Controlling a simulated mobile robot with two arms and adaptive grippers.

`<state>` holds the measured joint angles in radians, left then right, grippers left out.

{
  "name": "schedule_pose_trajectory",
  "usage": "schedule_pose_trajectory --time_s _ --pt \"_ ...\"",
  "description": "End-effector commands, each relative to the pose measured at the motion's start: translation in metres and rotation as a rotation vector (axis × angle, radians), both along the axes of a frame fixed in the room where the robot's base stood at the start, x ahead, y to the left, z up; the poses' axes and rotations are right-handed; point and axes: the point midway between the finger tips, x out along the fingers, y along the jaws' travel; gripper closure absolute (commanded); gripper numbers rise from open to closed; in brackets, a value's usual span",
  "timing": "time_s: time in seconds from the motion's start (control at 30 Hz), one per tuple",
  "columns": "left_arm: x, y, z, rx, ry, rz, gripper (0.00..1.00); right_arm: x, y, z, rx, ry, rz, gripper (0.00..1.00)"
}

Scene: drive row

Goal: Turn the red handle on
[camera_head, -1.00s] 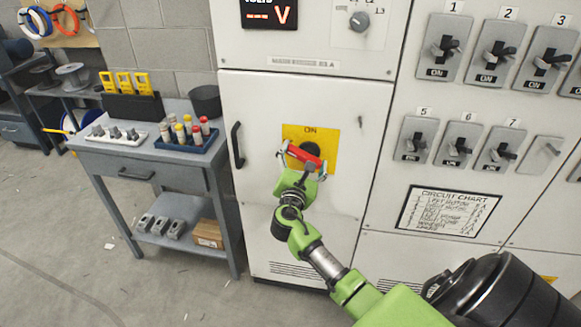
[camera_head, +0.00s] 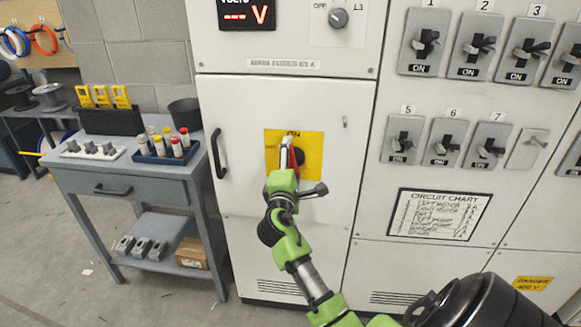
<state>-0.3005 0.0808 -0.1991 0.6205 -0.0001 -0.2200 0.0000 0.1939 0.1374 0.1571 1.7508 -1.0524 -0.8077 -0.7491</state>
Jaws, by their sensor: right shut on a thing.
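The red handle (camera_head: 291,158) sits on a yellow plate (camera_head: 314,150) on the white cabinet door, and it stands close to upright, its upper end near the ON mark. My right gripper (camera_head: 290,150) is shut on the handle and hides much of it. A black round part shows just right of the handle. My left gripper is not in view.
A black door pull (camera_head: 217,153) is left of the plate. Numbered switches (camera_head: 425,42) and a circuit chart (camera_head: 437,215) are on the panels at right. A grey cart (camera_head: 130,172) with fuses in a blue tray (camera_head: 166,153) stands at left.

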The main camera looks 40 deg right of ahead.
Motion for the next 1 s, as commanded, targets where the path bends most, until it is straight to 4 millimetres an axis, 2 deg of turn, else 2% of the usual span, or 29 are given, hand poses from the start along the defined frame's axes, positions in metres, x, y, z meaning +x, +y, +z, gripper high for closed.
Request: schedule_pose_trajectory --time_s 0.3,0.97,1.0 --pt "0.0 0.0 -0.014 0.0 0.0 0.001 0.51 -0.001 -0.001 0.0 0.1 -0.123 0.003 0.59" --pt "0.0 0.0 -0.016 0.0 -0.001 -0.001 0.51 -0.001 -0.001 0.001 0.137 -0.164 0.004 0.59" --pt "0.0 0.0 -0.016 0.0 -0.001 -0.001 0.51 -0.001 -0.001 0.001 0.136 -0.164 0.004 0.1"
